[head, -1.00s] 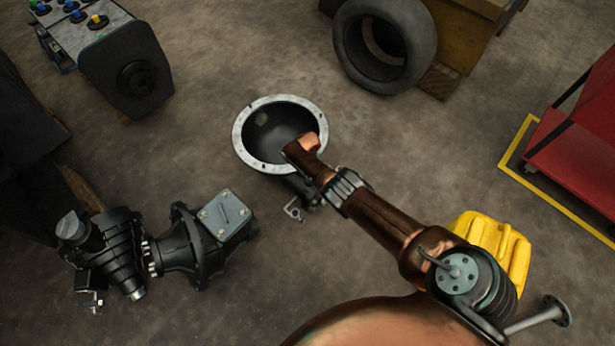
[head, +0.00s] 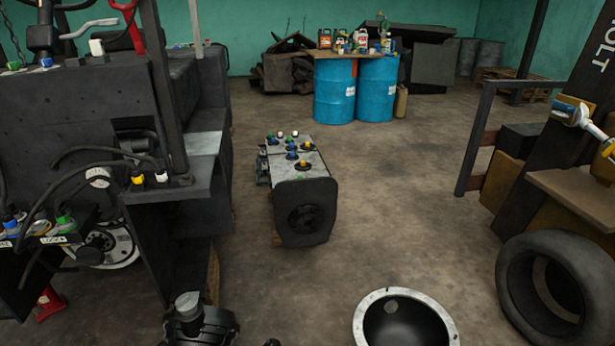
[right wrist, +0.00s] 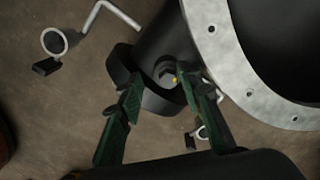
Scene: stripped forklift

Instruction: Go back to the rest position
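My right gripper (right wrist: 160,88) shows only in the right wrist view. Its two green fingers are spread apart, with a dark part of the housing and its bolt head (right wrist: 164,72) showing between the tips. I cannot tell whether the fingers touch it. The round flanged housing (head: 404,318) lies on the floor at the bottom of the head view, cut off by the frame edge. Its pale drilled flange (right wrist: 239,72) shows at the right of the wrist view. My left gripper is in neither view.
The stripped forklift (head: 75,115) fills the left. A dark block with coloured caps (head: 305,208) stands mid-floor. Blue drums (head: 334,92) stand at the back. The floor between the block and the right-hand structures is clear.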

